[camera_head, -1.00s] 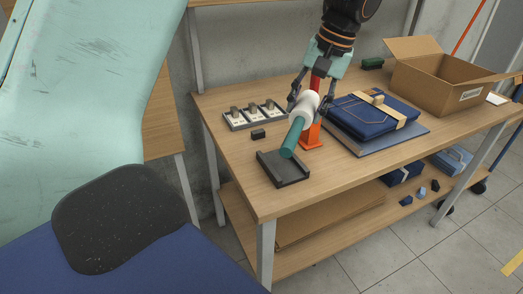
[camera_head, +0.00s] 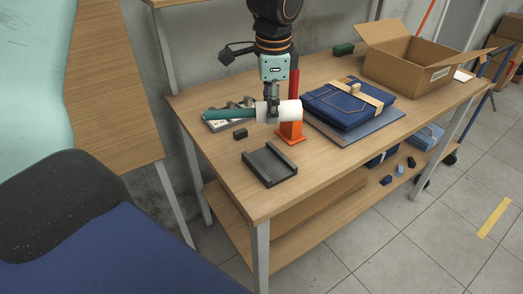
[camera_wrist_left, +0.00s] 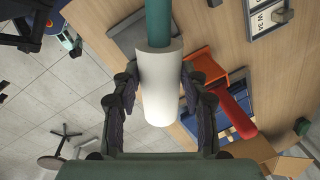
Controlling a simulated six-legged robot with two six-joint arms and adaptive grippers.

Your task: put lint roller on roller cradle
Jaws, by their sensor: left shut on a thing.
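The lint roller has a white roll (camera_head: 285,111) and a teal handle (camera_head: 231,114). My left gripper (camera_head: 272,114) is shut on the white roll and holds it above the table, handle pointing left. The left wrist view shows the white roll (camera_wrist_left: 160,85) between both fingers, with the teal handle (camera_wrist_left: 158,20) running out past the top edge. The roller cradle, a dark grey open tray (camera_head: 272,168), lies empty on the table, nearer the front than the roller. In the wrist view it is partly hidden behind the roller. My right gripper is not in view.
An orange stand (camera_head: 290,134) with a red post is close behind the roller. A small black block (camera_head: 240,133) and a labelled rack (camera_head: 216,124) lie to the left. Folded jeans (camera_head: 346,103) and an open cardboard box (camera_head: 409,70) are to the right.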

